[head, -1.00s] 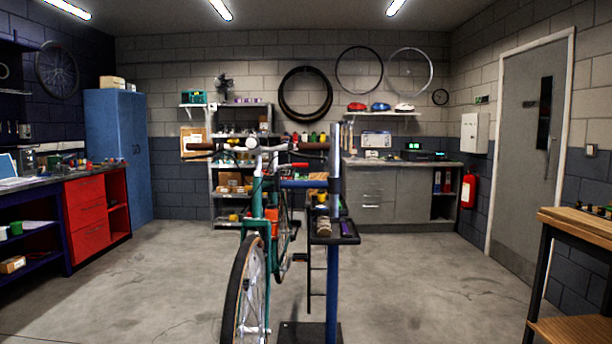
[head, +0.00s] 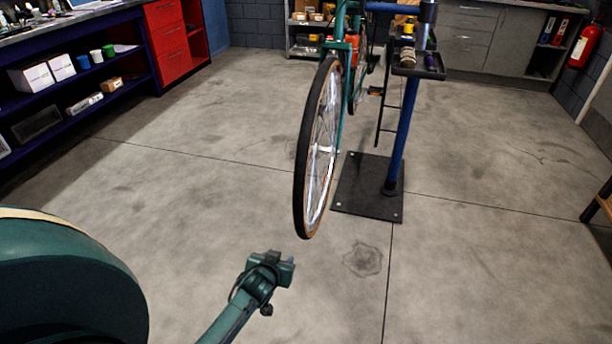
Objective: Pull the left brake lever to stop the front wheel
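The bicycle's front wheel (head: 318,150) stands near the middle of the head view, with a dark tyre and pale spokes, below the green fork (head: 340,45). The handlebar and the left brake lever are out of view above the top edge. My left gripper (head: 284,268), at the end of a green arm rising from the bottom edge, is low in the picture, in front of the wheel and apart from it. Its fingers are too small to tell whether they are open. My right gripper is not in view.
A blue stand post (head: 402,130) on a dark base plate (head: 352,187) stands right of the wheel, carrying a small tool tray (head: 428,72). A dark blue bench (head: 90,90) with red drawers (head: 165,42) runs along the left. The concrete floor around the wheel is clear.

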